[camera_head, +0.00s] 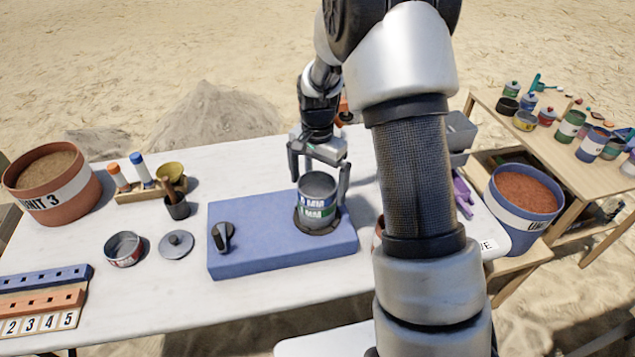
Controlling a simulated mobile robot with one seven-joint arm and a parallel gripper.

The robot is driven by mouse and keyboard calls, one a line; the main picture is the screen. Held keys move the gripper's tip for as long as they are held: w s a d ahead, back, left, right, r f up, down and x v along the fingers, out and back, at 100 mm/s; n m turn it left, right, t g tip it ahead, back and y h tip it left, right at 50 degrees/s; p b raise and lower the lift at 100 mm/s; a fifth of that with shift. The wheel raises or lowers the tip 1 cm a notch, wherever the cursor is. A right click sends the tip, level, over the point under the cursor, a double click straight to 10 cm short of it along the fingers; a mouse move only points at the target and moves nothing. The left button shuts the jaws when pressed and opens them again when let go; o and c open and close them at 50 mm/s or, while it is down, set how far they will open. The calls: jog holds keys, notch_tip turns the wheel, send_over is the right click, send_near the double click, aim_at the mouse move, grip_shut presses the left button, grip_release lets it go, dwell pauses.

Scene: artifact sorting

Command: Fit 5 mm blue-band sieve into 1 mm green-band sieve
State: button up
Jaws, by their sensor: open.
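The blue-band sieve (318,199) is a grey metal cup whose label ends in "MM". It stands upright on top of the green-band sieve (317,214), the two forming one stack on the round dark seat of a blue base (270,255). No clear gap shows between their bands, but I cannot tell whether the upper one is fully seated. My gripper (319,188) is open at the stack, one finger at the upper left and the other at the right side. Whether either finger touches the metal is not clear.
A black knob (222,236) sits on the base's left. A red-band sieve (124,249) and a grey lid (176,245) lie left of it. Two soil buckets, (55,182) and (525,195), flank the white table (150,310). My arm hides part of the table's right side.

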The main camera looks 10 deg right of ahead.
aim_at(318, 193)
notch_tip(318, 193, up, 18)
jog(key=p, duration=0.1)
jog(key=shift+f, duration=0.25)
jog(key=s+r+n+t+p, duration=0.3)
jog(key=s+r+n+p, duration=0.1)
jog(key=s+r, duration=0.9)
jog(key=s+r+n+t+p, duration=0.1)
jog(key=s+n, duration=0.4)
jog(key=s, duration=0.7)
jog(key=shift+t+p, duration=0.75)
jog(key=shift+t, duration=0.05)
